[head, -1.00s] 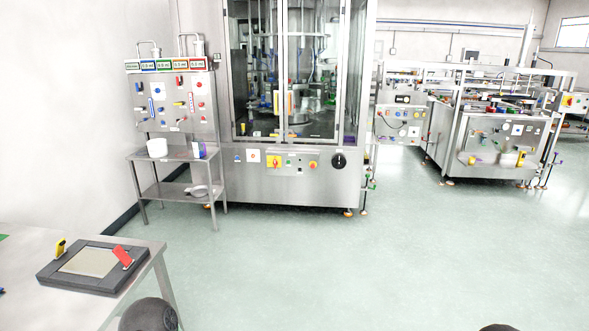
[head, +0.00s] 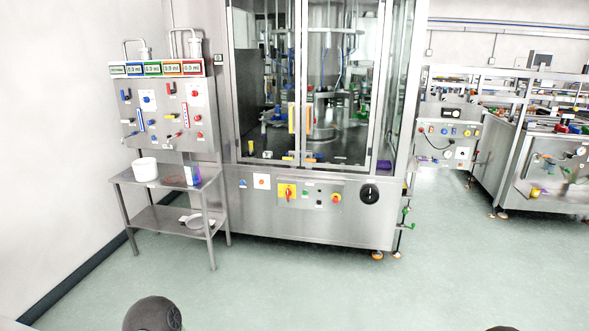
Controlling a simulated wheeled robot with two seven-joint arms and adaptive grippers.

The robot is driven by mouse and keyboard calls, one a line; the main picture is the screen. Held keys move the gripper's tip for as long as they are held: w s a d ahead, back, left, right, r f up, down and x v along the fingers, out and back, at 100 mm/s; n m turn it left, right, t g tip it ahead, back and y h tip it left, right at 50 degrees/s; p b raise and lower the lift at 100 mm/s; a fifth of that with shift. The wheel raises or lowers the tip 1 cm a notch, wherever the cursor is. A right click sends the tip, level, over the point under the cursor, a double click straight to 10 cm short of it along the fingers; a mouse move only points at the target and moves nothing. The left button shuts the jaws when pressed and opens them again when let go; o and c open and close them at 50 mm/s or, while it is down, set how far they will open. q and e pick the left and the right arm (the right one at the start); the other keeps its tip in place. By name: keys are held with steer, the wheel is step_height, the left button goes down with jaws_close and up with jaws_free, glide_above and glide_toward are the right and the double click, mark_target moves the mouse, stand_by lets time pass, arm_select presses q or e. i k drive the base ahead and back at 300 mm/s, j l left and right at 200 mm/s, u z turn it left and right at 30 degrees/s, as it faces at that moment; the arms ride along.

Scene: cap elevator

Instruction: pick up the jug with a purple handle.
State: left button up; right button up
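A small white item with a blue-purple part (head: 192,175) stands at the right end of the steel side table's top (head: 168,181). It may be the jug with the purple handle, but it is too small to be sure. A white round tub (head: 145,169) stands to its left on the same top. Neither gripper is in view. Only dark rounded parts of my own arms show at the bottom edge, far from the table.
A tall glass-fronted machine (head: 310,207) stands right of the side table. A valve panel (head: 165,115) rises behind the table. A pale item (head: 195,220) lies on the lower shelf. Open green floor (head: 300,290) lies in front. More machinery (head: 525,170) stands at the right.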

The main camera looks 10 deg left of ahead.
mark_target(193, 174)
steer(key=i+u, duration=0.2)
steer(key=i, duration=0.5)
steer(key=i+u, duration=0.2)
steer(key=i, duration=0.45)
steer(key=i+l+u, duration=0.2)
steer(key=i, duration=0.5)
